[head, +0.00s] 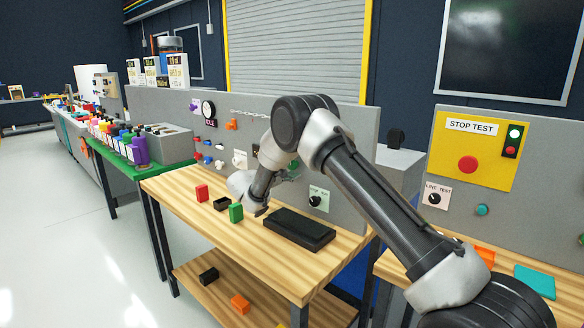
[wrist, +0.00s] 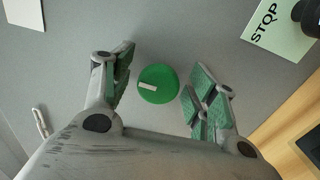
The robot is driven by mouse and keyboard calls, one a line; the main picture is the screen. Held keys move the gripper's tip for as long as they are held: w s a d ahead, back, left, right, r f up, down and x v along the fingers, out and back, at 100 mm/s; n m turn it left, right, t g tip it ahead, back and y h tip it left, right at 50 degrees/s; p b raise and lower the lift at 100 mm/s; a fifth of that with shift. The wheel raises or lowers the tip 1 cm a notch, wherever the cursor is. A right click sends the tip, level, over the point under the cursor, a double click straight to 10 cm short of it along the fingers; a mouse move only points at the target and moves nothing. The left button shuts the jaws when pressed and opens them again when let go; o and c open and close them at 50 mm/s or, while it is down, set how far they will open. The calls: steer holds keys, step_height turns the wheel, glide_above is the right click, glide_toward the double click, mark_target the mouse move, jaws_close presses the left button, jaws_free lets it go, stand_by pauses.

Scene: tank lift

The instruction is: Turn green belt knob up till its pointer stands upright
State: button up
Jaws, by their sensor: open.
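The green belt knob (wrist: 158,76) is a round disc on the grey panel (wrist: 165,25), with a short white pointer mark left of its centre. The mark lies nearly level in the wrist view, which is turned against the panel; judged by the tilted STOP lettering, it stands near upright with a slight lean. My gripper (wrist: 162,62) is open, with one finger on each side of the knob. Gaps show between the fingers and the knob. In the head view my arm hides most of the gripper and the knob area.
A pale green STOP card (wrist: 278,32) with a dark knob is at the wrist view's upper right.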

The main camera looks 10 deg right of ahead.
steer(key=v, duration=1.2)
